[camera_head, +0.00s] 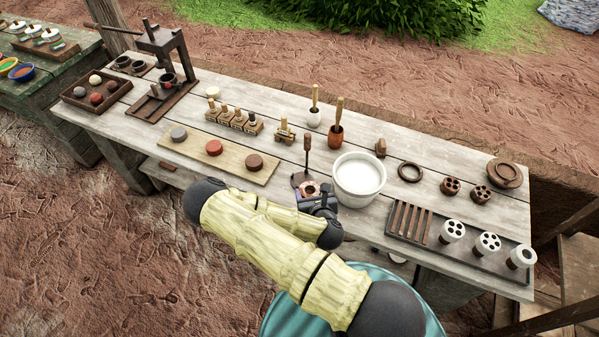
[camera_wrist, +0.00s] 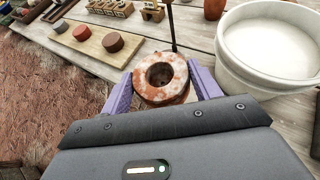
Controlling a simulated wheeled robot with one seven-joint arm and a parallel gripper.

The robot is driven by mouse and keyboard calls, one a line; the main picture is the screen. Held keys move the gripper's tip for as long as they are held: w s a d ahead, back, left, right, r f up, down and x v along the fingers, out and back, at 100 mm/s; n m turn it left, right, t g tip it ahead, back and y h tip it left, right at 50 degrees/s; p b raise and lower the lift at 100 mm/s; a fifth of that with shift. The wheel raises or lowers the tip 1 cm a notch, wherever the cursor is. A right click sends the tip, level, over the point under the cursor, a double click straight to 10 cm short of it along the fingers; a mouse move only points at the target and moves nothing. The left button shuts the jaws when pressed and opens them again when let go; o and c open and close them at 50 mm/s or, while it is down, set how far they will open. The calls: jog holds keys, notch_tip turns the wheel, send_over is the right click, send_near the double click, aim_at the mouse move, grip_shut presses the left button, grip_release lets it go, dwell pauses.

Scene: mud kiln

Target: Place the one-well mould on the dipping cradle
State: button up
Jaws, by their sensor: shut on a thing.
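The one-well mould is a thick, mottled red-brown and white ring with a single central hole, at the middle of the wrist view (camera_wrist: 148,92). It also shows in the head view (camera_head: 311,188). My gripper (camera_wrist: 162,82) is shut on it, with a purple finger on either side. The dipping cradle appears to be the dark piece with an upright rod (camera_head: 307,158); its rod rises just behind the mould in the wrist view (camera_wrist: 170,28). The mould is at the cradle's base, which is largely hidden. I cannot tell whether the mould rests on it or hangs just above.
A large white bowl of pale liquid (camera_head: 359,180) stands close to the right of my gripper. A board with three coloured discs (camera_head: 218,154) lies to the left. A dark tray (camera_head: 461,262) with sticks and white moulds is at the right. Small brushes in pots (camera_head: 335,136) stand behind.

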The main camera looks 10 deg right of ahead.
jog(key=shift+w, duration=0.15)
jog(key=shift+r, duration=0.1)
jog(key=s+f+b, duration=0.3)
jog(key=f+b, duration=0.5)
jog(key=b, duration=0.4)
jog(key=shift+s+f, duration=0.2)
jog(key=shift+f, duration=0.15)
